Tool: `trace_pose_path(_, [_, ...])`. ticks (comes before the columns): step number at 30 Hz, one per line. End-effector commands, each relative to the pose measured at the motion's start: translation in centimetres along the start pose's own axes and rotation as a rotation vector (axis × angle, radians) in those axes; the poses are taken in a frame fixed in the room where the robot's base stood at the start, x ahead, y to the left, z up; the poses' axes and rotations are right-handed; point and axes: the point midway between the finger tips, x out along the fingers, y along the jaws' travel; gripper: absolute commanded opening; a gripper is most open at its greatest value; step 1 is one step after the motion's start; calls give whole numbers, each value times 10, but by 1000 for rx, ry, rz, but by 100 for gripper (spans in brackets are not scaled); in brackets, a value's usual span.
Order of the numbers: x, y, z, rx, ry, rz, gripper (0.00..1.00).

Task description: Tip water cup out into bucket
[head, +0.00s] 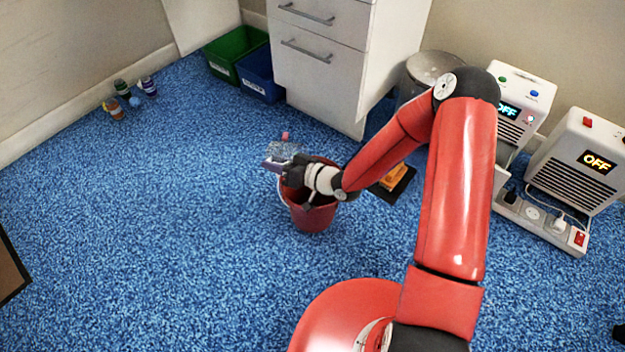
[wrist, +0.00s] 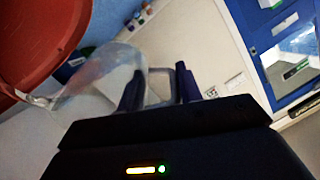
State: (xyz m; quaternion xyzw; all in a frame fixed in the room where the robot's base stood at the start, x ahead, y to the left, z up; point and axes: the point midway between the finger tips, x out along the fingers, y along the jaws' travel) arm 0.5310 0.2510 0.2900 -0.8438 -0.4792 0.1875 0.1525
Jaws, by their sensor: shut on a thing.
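The red bucket (head: 312,218) stands on the blue carpet, partly hidden behind my gripper and forearm. It also fills the upper left corner of the wrist view (wrist: 40,40). My gripper (head: 276,164) is over the bucket's far left rim. In the wrist view its dark fingers (wrist: 158,88) are shut on the handle of the clear water cup (wrist: 100,78). In the head view the cup (head: 285,151) shows small and pale at the fingers. The cup looks tilted in the wrist view, close to the bucket. I cannot tell whether water is in it.
A white drawer cabinet (head: 318,62), a green bin (head: 235,48) and a blue bin (head: 262,78) stand behind. An orange item (head: 397,177) lies on a dark mat right of the bucket. Two heaters showing OFF (head: 575,150) stand at right.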

Motion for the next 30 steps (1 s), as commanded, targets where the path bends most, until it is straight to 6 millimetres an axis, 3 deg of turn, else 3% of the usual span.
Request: trace_pose_path(30, [-16,1,0,6,108,-56,0])
